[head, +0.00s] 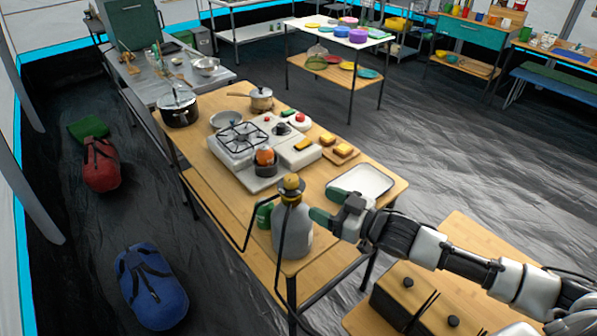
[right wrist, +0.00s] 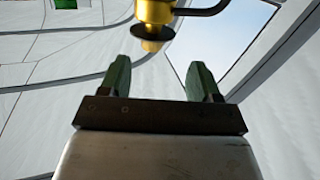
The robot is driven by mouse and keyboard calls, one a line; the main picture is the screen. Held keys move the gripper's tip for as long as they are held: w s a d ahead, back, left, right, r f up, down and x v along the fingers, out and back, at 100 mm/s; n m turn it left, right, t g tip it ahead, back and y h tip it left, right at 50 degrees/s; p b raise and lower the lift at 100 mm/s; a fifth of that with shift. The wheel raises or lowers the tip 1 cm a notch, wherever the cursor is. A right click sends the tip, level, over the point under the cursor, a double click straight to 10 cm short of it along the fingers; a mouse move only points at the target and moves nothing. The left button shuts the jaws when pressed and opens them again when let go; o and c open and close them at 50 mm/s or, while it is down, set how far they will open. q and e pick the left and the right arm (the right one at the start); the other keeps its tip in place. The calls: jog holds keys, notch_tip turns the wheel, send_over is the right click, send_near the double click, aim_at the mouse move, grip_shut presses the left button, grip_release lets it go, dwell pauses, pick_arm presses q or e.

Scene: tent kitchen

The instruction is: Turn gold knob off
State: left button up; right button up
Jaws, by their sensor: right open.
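The gold knob (head: 291,182) sits on top of a grey gas bottle (head: 293,236) at the front end of the wooden table. It has a dark disc around it and a black hose (head: 249,212) leading off. My right gripper (head: 328,207) is open and empty, just right of the bottle's top and a little lower than the knob. In the right wrist view the gold fitting (right wrist: 153,12) with its dark disc shows beyond and above the open green fingers (right wrist: 160,75), apart from them. My left gripper is not in view.
A white tray (head: 362,180) lies on the table behind my right gripper. A gas stove (head: 239,137) with pots stands farther back. A green object (head: 265,214) is beside the bottle. A lower wooden table (head: 465,258) with dark boxes is under my right arm.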

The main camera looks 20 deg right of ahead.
aim_at(295, 178)
jog(key=shift+n+y, duration=0.3)
jog(key=p+x, duration=0.1)
jog(key=x, duration=0.2)
jog(key=r+p+x, duration=0.1)
jog(key=x, duration=0.2)
jog(key=w+d+x, duration=0.1)
jog(key=x, duration=0.2)
jog(key=shift+r+p, duration=0.3)
jog(key=shift+p, duration=0.1)
jog(key=shift+w+a, duration=0.35)
jog(key=shift+a, duration=0.1)
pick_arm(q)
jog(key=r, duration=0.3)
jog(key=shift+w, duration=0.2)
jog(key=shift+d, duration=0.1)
pick_arm(e)
jog(key=shift+c, duration=1)
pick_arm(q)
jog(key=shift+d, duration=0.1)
pick_arm(e)
jog(key=c, duration=0.7)
